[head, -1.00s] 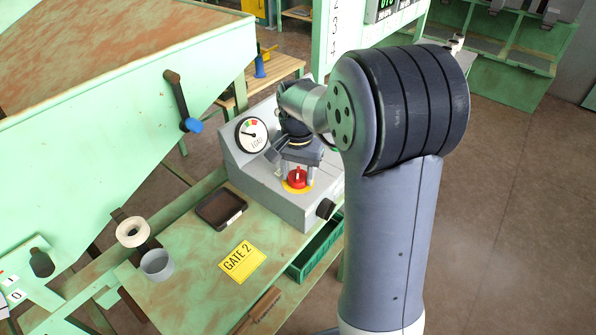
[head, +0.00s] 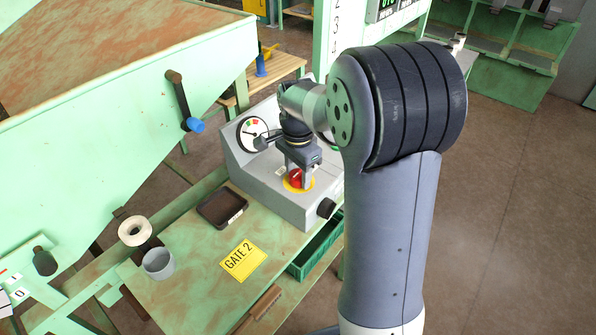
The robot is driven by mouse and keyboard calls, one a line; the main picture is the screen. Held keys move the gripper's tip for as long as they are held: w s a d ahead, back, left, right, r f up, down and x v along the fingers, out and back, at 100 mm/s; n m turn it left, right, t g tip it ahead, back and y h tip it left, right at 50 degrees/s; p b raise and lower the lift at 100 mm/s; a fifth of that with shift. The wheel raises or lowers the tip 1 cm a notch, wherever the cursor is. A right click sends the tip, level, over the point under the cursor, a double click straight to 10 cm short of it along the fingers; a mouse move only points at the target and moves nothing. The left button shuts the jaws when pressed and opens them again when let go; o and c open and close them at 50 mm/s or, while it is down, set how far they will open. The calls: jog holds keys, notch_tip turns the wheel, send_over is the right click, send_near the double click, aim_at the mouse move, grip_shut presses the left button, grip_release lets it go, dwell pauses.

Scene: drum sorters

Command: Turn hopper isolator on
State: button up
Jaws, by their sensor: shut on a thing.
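A red rotary knob (head: 296,179) on a round yellow plate (head: 298,188) sits on the sloping top of a grey control box (head: 265,183); it looks like the isolator. My gripper (head: 299,172) points down over it and is shut on the red knob. The jaws are seen nearly edge-on, and the near one hides part of the knob. I cannot read any mark showing the knob's position. A round dial gauge (head: 252,133) stands on the box to the left of my wrist.
A black knob (head: 326,208) is on the box's front. A blue-tipped lever (head: 186,103) hangs on the hopper.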

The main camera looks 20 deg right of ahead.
aim_at(298, 173)
dwell(0.3)
jog(key=o, duration=1)
jog(key=shift+r, duration=0.15)
notch_tip(298, 173, up, 11)
jog(key=shift+f+b, duration=0.2)
jog(key=shift+b, duration=0.2)
jog(key=shift+f, duration=0.1)
notch_tip(298, 173, down, 11)
jog(key=shift+r+p, duration=0.15)
jog(key=shift+p, duration=0.25)
